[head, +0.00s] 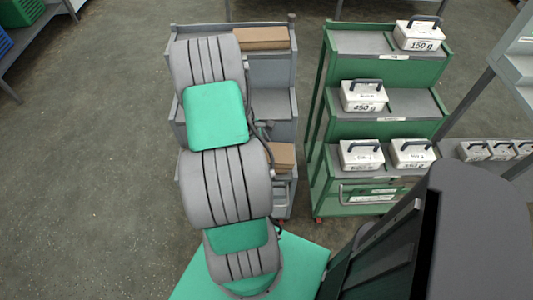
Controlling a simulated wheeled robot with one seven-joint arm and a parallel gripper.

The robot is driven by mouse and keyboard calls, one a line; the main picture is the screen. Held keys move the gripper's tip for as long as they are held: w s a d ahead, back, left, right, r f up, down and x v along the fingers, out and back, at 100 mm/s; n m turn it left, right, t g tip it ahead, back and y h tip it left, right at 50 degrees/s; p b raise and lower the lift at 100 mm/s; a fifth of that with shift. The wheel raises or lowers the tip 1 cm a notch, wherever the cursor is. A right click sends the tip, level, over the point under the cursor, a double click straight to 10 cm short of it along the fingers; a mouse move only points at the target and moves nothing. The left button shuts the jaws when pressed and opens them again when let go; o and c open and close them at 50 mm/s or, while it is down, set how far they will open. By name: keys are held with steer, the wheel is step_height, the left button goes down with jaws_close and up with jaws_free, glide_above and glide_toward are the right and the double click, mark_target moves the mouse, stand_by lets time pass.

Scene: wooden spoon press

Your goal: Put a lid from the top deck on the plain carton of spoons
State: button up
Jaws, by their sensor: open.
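A flat brown cardboard piece (262,38) lies on the top deck of the grey cart (270,72). It could be a lid or a stack of lids; I cannot tell. A brown cardboard box (283,156) shows on a lower deck of the same cart, partly hidden behind my arm. I cannot see whether it holds spoons or is marked. My grey and green arm stretches up across the left part of the cart and hides much of its decks. My gripper is not visible in this view.
A green cart (317,110) stands just right of the grey one, carrying white handled blocks, one marked 150 g (418,36) on top. A grey rack (505,65) with smaller white blocks is at the right edge. Shelving with crates (20,12) is upper left. The left floor is clear.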

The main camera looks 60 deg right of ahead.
steer(key=shift+s+d+f, duration=0.1)
steer(key=shift+f, duration=0.2)
steer(key=c, duration=1.4)
